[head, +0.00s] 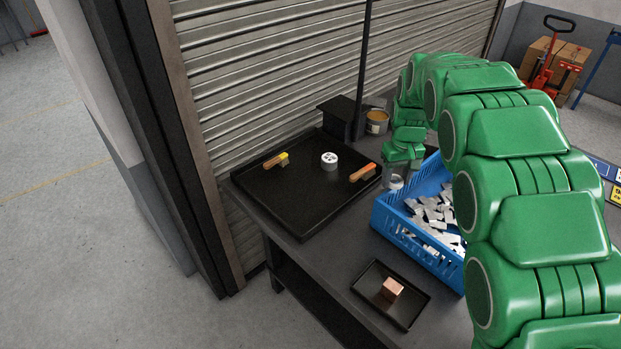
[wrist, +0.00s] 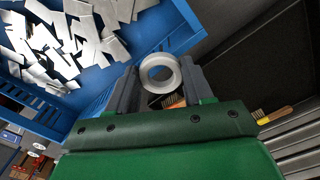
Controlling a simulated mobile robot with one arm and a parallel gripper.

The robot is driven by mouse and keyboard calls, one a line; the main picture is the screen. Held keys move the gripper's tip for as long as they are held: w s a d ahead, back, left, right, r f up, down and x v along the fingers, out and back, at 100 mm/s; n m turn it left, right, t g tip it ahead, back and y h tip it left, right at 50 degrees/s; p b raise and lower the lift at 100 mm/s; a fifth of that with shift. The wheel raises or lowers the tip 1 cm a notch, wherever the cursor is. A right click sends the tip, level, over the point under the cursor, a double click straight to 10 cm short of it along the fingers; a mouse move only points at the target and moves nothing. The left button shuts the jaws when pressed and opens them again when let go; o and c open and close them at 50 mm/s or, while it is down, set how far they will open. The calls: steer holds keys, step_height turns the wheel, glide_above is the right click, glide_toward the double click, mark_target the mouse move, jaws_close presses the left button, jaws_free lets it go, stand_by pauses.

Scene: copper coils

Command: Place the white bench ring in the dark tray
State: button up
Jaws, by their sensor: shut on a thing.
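The white bench ring (wrist: 161,73) is held between the two fingers of my gripper (wrist: 160,82) in the wrist view. In the head view the ring (head: 397,182) shows small and pale below my gripper (head: 396,176), between the large dark tray and the blue crate. The large dark tray (head: 300,208) lies flat at the back of the bench, left of my gripper. It holds a yellow-tipped brush (head: 276,160), a white round piece (head: 329,161) and an orange-tipped brush (head: 362,173). Its surface also shows in the wrist view (wrist: 262,62).
A blue crate (head: 398,237) of metal pieces stands right of the large tray. A smaller dark tray (head: 372,306) with a copper block (head: 391,289) is at the front. A can (head: 377,122) and dark box (head: 340,118) stand behind. The large tray's near left is clear.

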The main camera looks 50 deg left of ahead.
steer(key=s+a+n, duration=0.4)
steer(key=s+a, duration=1.1)
steer(key=s, duration=0.3)
glide_toward(300, 189)
steer(key=shift+s+d+f, duration=0.2)
steer(key=shift+s+d, duration=0.15)
steer(key=shift+d, duration=0.15)
steer(key=shift+s+d+f, duration=0.2)
steer(key=shift+s+d, duration=0.15)
steer(key=shift+d, duration=0.1)
steer(key=shift+w+a+f, duration=0.2)
steer(key=shift+a+f, duration=0.1)
steer(key=shift+f, duration=0.35)
steer(key=shift+w+a+f, duration=0.2)
steer(key=shift+w+a, duration=0.05)
steer(key=shift+a, duration=0.1)
steer(key=shift+w+a+f, duration=0.1)
steer(key=shift+f, duration=0.2)
steer(key=shift+a+f, duration=0.2)
steer(key=shift+f, duration=0.1)
steer(key=shift+f, duration=1.45)
steer(key=shift+w+f, duration=0.1)
